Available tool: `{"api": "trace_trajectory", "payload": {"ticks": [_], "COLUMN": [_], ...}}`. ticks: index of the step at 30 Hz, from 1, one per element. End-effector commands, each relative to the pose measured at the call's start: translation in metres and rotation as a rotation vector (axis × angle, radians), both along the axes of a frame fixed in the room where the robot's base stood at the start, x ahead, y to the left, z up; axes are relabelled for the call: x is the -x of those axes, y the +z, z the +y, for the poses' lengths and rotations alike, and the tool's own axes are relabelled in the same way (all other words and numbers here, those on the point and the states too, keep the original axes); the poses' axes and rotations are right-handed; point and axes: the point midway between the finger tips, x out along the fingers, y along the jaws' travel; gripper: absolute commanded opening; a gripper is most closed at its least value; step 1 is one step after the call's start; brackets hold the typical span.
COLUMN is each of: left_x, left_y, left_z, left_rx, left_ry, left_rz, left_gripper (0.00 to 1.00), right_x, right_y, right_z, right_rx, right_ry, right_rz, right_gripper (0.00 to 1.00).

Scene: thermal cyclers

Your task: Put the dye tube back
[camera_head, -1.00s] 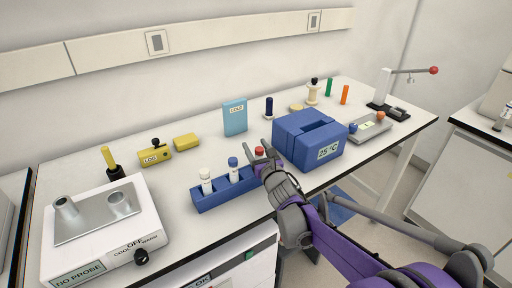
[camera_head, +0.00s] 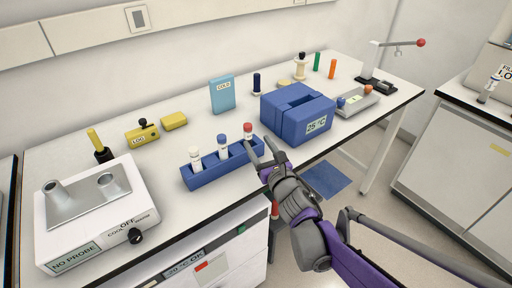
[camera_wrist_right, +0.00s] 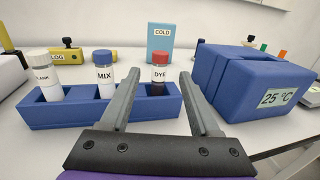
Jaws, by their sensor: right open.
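The dye tube (camera_wrist_right: 159,72), red-capped with dark contents and a label reading DYE, stands upright in the right-hand slot of the blue rack (camera_wrist_right: 38,117). It also shows in the head view (camera_head: 248,131). The mix tube (camera_wrist_right: 104,74), blue-capped, and the blank tube (camera_wrist_right: 43,76), white-capped, stand in the other slots. My right gripper (camera_head: 264,148) is open and empty in front of the rack's right end. In the wrist view its fingers (camera_wrist_right: 160,90) appear on either side of the dye tube, apart from it. My left gripper is not in view.
A blue block reading 25 °C (camera_head: 297,112) stands close to the right of the rack. A light-blue COLD box (camera_head: 222,95) is behind. A white cooling unit (camera_head: 142,210) is at the left. Bare table lies between the cooling unit and the rack.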

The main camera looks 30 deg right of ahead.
Motion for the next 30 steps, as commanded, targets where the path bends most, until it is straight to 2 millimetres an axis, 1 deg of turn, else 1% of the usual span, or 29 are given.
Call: {"api": "trace_trajectory", "payload": {"ticks": [4,6,8,10,11,14,15,17,18,20,21,23,24,26,27,30], "left_x": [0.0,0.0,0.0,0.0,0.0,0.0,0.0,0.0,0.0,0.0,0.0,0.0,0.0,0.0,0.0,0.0], "left_y": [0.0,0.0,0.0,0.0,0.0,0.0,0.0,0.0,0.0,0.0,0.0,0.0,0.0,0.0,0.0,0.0], "left_z": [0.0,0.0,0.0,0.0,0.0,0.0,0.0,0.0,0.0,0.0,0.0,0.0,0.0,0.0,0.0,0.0], "left_rx": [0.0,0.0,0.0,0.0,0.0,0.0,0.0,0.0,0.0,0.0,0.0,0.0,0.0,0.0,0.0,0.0], "left_ry": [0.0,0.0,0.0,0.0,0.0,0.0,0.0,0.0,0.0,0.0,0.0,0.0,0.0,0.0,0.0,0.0], "left_rz": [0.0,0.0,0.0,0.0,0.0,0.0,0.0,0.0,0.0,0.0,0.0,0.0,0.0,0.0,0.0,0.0], "left_gripper": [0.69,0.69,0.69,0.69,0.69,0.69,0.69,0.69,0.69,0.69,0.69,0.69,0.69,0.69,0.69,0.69], "right_x": [0.003,0.004,0.008,0.015,0.02,0.041,0.051,0.068,0.079,0.098,0.111,0.133,0.148,0.171,0.186,0.219], "right_y": [0.0,-0.001,-0.003,-0.008,-0.012,-0.03,-0.04,-0.055,-0.065,-0.082,-0.092,-0.109,-0.12,-0.136,-0.145,-0.161], "right_z": [0.0,0.0,0.0,-0.001,-0.001,0.0,0.002,0.007,0.01,0.018,0.024,0.035,0.044,0.057,0.066,0.085], "right_rx": [-0.002,-0.031,-0.107,-0.267,-0.36,-0.742,-0.908,-1.148,-1.3,-1.52,-1.664,-1.875,-2.009,-2.187,-2.286,-2.465], "right_ry": [-0.001,-0.007,-0.025,-0.066,-0.091,-0.204,-0.262,-0.354,-0.42,-0.528,-0.609,-0.745,-0.847,-1.006,-1.113,-1.359], "right_rz": [0.0,0.004,0.014,0.033,0.043,0.08,0.093,0.106,0.112,0.117,0.117,0.111,0.101,0.078,0.058,-0.003], "right_gripper": [0.63,0.63,0.63,0.63,0.63,0.63,0.63,0.63,0.63,0.63,0.63,0.63,0.63,0.63,0.63,0.63]}}
